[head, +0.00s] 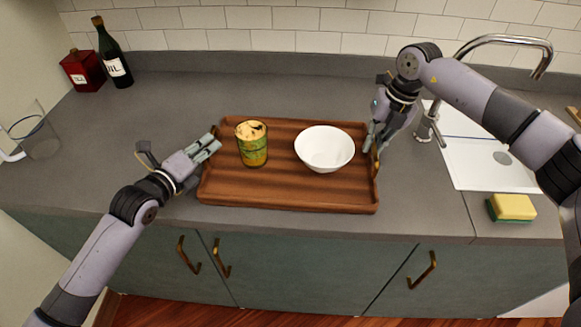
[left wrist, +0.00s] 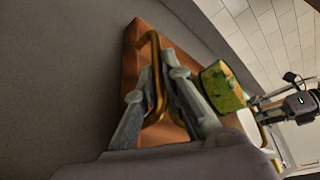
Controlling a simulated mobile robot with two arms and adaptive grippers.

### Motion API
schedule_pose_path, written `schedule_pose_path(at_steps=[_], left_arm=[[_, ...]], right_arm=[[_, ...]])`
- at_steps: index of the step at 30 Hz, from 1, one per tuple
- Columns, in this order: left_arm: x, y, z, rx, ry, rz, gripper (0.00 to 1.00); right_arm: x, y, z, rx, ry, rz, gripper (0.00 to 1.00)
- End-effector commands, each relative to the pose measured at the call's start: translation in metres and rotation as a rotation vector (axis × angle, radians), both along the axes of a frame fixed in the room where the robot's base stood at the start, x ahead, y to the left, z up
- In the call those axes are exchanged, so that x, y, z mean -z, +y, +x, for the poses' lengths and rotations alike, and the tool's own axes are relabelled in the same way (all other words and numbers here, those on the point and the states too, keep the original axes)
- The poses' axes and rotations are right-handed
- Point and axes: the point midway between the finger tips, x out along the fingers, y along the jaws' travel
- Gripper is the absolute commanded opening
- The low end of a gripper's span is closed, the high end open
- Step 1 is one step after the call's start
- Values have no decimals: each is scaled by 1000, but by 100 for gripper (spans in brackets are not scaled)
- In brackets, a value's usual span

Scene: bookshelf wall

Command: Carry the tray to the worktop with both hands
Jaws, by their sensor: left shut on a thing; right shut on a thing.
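The brown wooden tray (head: 290,194) is on or just above the grey worktop (head: 270,92), near its front edge; I cannot tell if it touches. My left gripper (head: 214,140) is shut on the tray's left brass handle, which shows between the fingers in the left wrist view (left wrist: 156,75). My right gripper (head: 374,147) is shut on the handle at the tray's right end; its fingers partly hide that handle.
A dark bottle (head: 113,55) and a red container (head: 82,69) stand at the back left. A clear glass jug (head: 36,135) is at the far left. The sink (head: 480,150), tap (head: 430,118) and sponge (head: 511,207) are at the right. The worktop behind the tray is clear.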

Motion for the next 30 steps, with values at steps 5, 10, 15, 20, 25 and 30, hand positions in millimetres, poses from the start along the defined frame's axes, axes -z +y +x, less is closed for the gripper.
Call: schedule_pose_path(at_steps=[5, 10, 15, 20, 25, 30], left_arm=[[1, 3, 1, -4, 0, 3, 18], [1, 1, 1, -2, 0, 2, 29], [1, 1, 0, -1, 0, 0, 29], [1, 2, -2, -1, 0, 1, 29], [-3, 11, -20, -1, 0, 5, 29], [-10, 26, -54, 1, 3, 7, 29]], right_arm=[[2, -3, 0, 5, 2, -5, 18], [1, -2, 0, 2, 1, -3, 29], [1, -1, 0, 1, 0, -1, 29], [1, 0, 0, 1, 0, -1, 29], [1, 0, 0, 0, 0, -1, 29], [1, 0, 0, 0, 0, 0, 29]])
